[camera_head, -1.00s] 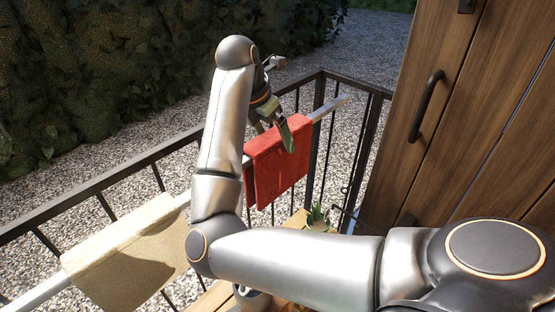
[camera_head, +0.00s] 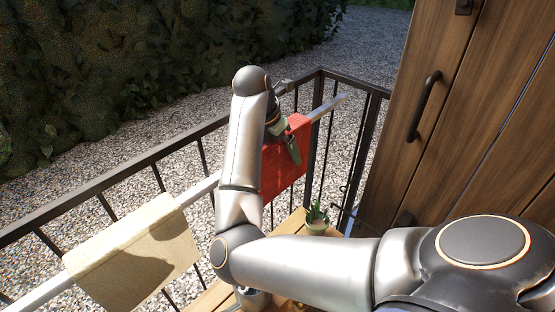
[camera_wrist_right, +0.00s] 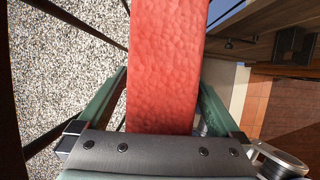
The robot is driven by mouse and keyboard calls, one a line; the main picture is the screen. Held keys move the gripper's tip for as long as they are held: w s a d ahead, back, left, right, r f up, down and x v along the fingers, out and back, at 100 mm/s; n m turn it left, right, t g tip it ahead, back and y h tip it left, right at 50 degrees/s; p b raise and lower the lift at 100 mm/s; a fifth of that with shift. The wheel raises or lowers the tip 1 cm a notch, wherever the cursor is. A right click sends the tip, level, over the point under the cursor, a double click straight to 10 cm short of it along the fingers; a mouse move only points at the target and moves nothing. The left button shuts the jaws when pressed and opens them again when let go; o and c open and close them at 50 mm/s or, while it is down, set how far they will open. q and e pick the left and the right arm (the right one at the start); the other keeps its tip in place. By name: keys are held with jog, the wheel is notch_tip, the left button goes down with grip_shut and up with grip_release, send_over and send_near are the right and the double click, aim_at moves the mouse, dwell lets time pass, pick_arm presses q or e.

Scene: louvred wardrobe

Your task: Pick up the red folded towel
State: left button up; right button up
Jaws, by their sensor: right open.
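The red folded towel (camera_head: 284,178) hangs over a pale rail by the black railing, partly hidden in the head view behind my right arm. My right gripper (camera_head: 288,145) is at the towel's upper part. In the right wrist view the towel (camera_wrist_right: 166,60) runs down between the two green fingers of the right gripper (camera_wrist_right: 163,80). The fingers stand apart, one on each side of the towel, with a small gap at the fingertips. My left gripper does not show.
A beige towel (camera_head: 135,255) hangs on the same rail (camera_head: 205,187) at the left. A small potted plant (camera_head: 317,222) stands below the red towel. The wooden wardrobe (camera_head: 480,130) with a dark handle (camera_head: 424,107) is at the right. The black railing (camera_head: 150,157) runs behind.

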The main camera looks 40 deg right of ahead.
jog(key=shift+f, duration=0.1)
grip_shut()
dwell(0.8)
jog(key=shift+r, duration=0.35)
notch_tip(320, 180, up, 28)
jog(key=p, duration=0.1)
jog(key=shift+f, duration=0.15)
dwell(0.3)
jog(key=shift+p, duration=0.45)
